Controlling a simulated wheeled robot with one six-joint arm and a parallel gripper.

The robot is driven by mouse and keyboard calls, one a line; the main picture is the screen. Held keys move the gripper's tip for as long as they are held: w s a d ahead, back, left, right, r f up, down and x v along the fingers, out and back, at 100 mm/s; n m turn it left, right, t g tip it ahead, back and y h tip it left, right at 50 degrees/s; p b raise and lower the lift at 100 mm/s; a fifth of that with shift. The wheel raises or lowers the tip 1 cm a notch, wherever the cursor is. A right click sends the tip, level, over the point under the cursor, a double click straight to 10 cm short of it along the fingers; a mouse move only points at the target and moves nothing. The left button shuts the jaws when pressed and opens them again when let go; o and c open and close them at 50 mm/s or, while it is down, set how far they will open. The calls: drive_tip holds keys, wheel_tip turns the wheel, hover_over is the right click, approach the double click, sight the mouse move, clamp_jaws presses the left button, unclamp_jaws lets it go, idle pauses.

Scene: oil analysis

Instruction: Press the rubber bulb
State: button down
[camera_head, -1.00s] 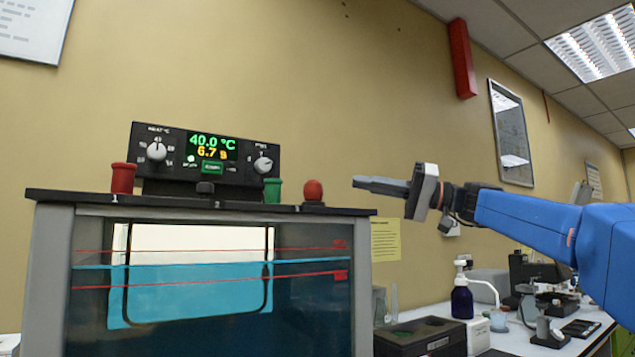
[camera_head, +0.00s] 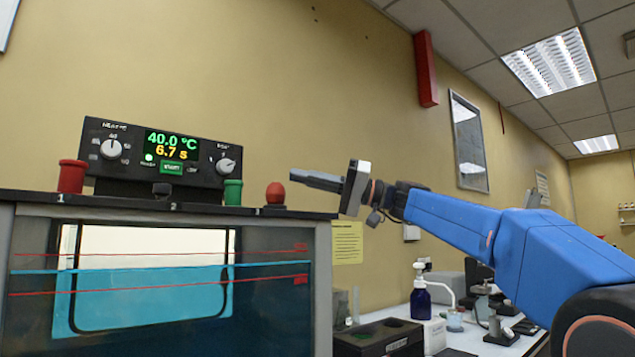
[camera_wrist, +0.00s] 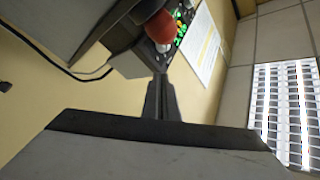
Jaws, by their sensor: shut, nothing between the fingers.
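The red rubber bulb (camera_head: 275,193) stands on a dark base on the top plate of the bath (camera_head: 130,205), near its right end. My gripper (camera_head: 292,175) is shut and empty. In the head view its tips are just right of the bulb and slightly above it, with a small visible gap; I cannot tell the depth. In the wrist view the red bulb (camera_wrist: 160,27) shows beyond the shut fingertips (camera_wrist: 161,76), almost in line with them.
A green stopper (camera_head: 233,192) and a red stopper (camera_head: 72,176) stand on the same plate, before the control unit (camera_head: 165,160). A bench with a dark box (camera_head: 378,338) and a blue pump bottle (camera_head: 420,297) lies below my arm. The wall is behind.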

sight(276, 195)
drive_tip(key=shift+s+a+f, duration=0.3)
drive_tip(key=shift+s+a, duration=0.05)
drive_tip(key=shift+a, duration=0.25)
drive_tip(key=shift+s+a+f, duration=0.25)
drive_tip(key=shift+s+a, duration=0.15)
drive_tip(key=shift+a, duration=0.2)
drive_tip(key=shift+s+a+f, duration=0.3)
drive_tip(key=shift+s+a, duration=0.05)
drive_tip(key=shift+a, duration=0.25)
drive_tip(key=shift+f, duration=0.1)
drive_tip(key=shift+f, duration=1.05)
